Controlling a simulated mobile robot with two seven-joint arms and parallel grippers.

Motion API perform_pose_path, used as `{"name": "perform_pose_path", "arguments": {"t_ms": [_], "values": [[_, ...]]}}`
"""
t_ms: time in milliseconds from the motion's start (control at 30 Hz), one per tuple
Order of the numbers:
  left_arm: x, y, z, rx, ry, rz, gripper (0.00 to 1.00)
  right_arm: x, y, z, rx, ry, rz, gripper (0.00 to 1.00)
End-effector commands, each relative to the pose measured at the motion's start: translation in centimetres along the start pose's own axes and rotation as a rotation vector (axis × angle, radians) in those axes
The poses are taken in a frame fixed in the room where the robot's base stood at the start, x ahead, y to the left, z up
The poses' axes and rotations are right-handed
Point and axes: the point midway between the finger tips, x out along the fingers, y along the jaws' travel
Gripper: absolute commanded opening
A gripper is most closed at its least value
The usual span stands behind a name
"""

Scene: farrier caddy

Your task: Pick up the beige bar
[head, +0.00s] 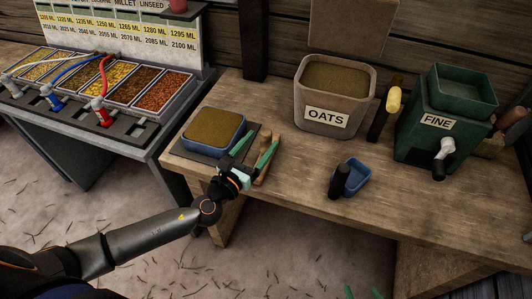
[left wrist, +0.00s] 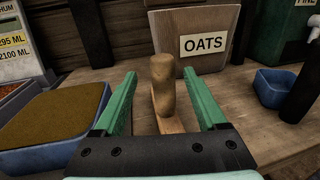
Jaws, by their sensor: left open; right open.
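The beige bar (head: 263,171) is a short tan bar on the wooden bench, left of centre, beside the blue tub. In the left wrist view the bar (left wrist: 163,97) shows between my two green fingers, with clear space on both sides. My left gripper (head: 257,143) is open and straddles the bar without gripping it. Its fingers (left wrist: 159,78) also show in the left wrist view. In the head view they partly hide the bar. My right gripper (head: 362,293) shows only as two parted green fingertips at the bottom edge, well away from the bar and empty.
A blue tub of brown feed (head: 214,129) stands close left of my left gripper. The OATS bin (head: 331,112) stands behind the bar. A small blue scoop (head: 354,177) with a dark handle and the green FINE dispenser (head: 442,132) are further right. The bench front is clear.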

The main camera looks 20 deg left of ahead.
Motion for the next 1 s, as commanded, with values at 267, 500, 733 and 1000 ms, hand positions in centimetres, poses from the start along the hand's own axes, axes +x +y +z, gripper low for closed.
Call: {"name": "perform_pose_path", "arguments": {"t_ms": [267,500,733,1000], "values": [[2.4,-0.2,0.0,-0.001,-0.001,-0.001,0.74,-0.1,0.0,-0.2,0.0,0.0,0.0,0.73],[5.5,-0.4,-0.3,-0.001,0.0,-0.001,0.74,-0.1,0.0,-0.1,0.0,0.0,0.0,0.73],[6.0,-0.4,-0.3,-0.001,0.001,-0.002,0.74,-0.1,0.0,-0.1,0.0,0.0,0.0,0.73],[5.9,-0.4,-0.3,-0.001,0.001,-0.002,0.53,-0.1,0.0,-0.2,0.0,0.0,0.0,0.73]]}}
